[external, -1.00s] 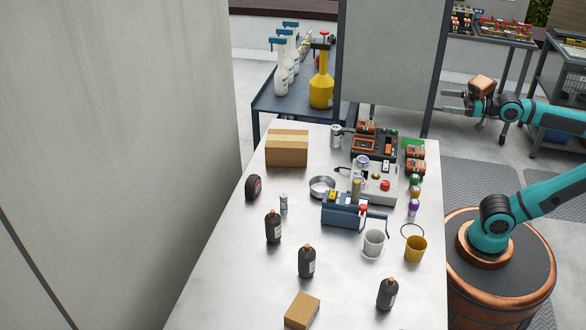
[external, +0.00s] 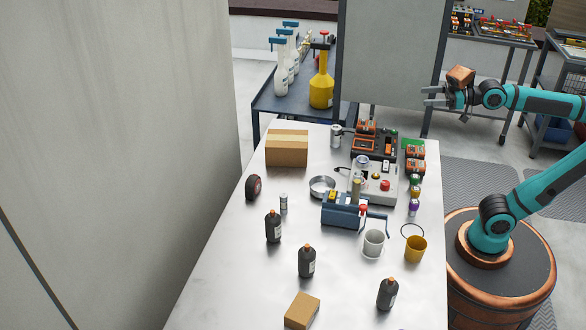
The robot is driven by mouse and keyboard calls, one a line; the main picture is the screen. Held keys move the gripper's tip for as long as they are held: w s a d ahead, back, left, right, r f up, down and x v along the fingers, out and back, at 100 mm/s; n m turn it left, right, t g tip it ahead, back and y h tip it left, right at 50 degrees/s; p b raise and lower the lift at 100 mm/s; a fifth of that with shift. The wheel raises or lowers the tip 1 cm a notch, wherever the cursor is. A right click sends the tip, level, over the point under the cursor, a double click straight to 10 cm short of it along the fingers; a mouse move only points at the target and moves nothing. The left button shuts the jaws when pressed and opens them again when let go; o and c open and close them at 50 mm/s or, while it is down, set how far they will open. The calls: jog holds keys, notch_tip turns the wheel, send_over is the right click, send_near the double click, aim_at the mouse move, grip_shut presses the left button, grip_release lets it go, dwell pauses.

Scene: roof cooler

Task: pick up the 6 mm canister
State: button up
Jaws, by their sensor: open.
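No "6 mm" marking is readable, so I cannot tell which item is the 6 mm canister. A small silver canister (external: 283,203) stands upright at the table's left side, behind a dark bottle. A larger silver can (external: 336,136) stands at the far end, beside the cardboard box. Small round containers with coloured parts, one of them purple (external: 413,207), stand in a row near the right edge. My gripper (external: 433,96) is open and empty, with its fingers pointing left. It is raised beyond the table's far right corner, apart from everything on the table.
Dark bottles (external: 307,262), a blue device (external: 343,211), a grey mug (external: 374,243) and a yellow mug (external: 416,249) stand on the metal table (external: 235,275). A cardboard box (external: 287,149) is at the back left. A tall grey panel (external: 390,55) rises behind the table. The front left tabletop is bare.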

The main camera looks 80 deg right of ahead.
jog(key=w+a+r+n+g+y, duration=0.1)
jog(key=w+a, duration=0.3)
jog(key=w, duration=0.2)
jog(key=w+a+n+g+y, duration=0.1)
jog(key=w+a, duration=0.2)
jog(key=w, duration=0.3)
jog(key=n+g+y, duration=0.3)
jog(key=n+g, duration=0.2)
jog(key=g, duration=0.2)
send_near(279, 215)
jog(key=x, duration=0.5)
jog(key=shift+d+x, duration=0.2)
jog(key=shift+x, duration=3.8)
jog(key=shift+f, duration=0.2)
jog(key=shift+c, duration=0.5)
jog(key=c, duration=1.2)
jog(key=shift+o, duration=0.2)
jog(key=shift+r, duration=0.1)
